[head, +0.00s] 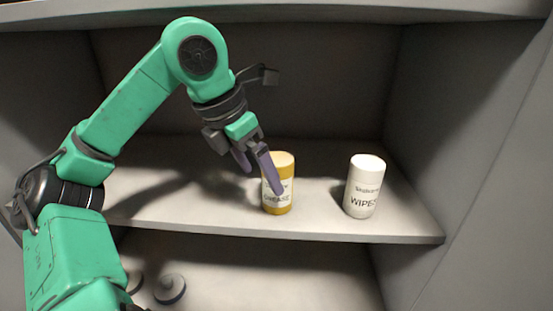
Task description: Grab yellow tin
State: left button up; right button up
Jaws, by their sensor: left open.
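The yellow tin (284,207) stands upright on the shelf, with a white label that reads GREASE. My left gripper (262,181) is just left of the tin and pointed down toward it. Its jaws are open. One purple finger overlaps the tin's left side in the picture and hides part of the label. I cannot tell whether the finger touches the tin. My right gripper is out of view.
A white WIPES canister (364,187) stands upright to the right of the tin, with a gap between them. The shelf (405,226) has a front edge close before both. Round objects (170,289) lie on the lower level. Grey walls enclose the sides and back.

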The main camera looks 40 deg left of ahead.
aim_at(282, 181)
pick_arm(q)
jog(key=w, duration=0.1)
jog(key=w+p, duration=0.1)
jog(key=w, duration=0.1)
jog(key=shift+d+r, duration=0.25)
jog(key=shift+d, duration=0.1)
jog(key=p+x, duration=0.2)
jog(key=x, duration=0.3)
jog(key=shift+w+d, duration=0.1)
jog(key=shift+w, duration=0.05)
jog(key=shift+w+f, duration=0.1)
jog(key=shift+f, duration=0.15)
jog(key=c, duration=1.3)
jog(key=shift+r, duration=0.1)
grip_shut()
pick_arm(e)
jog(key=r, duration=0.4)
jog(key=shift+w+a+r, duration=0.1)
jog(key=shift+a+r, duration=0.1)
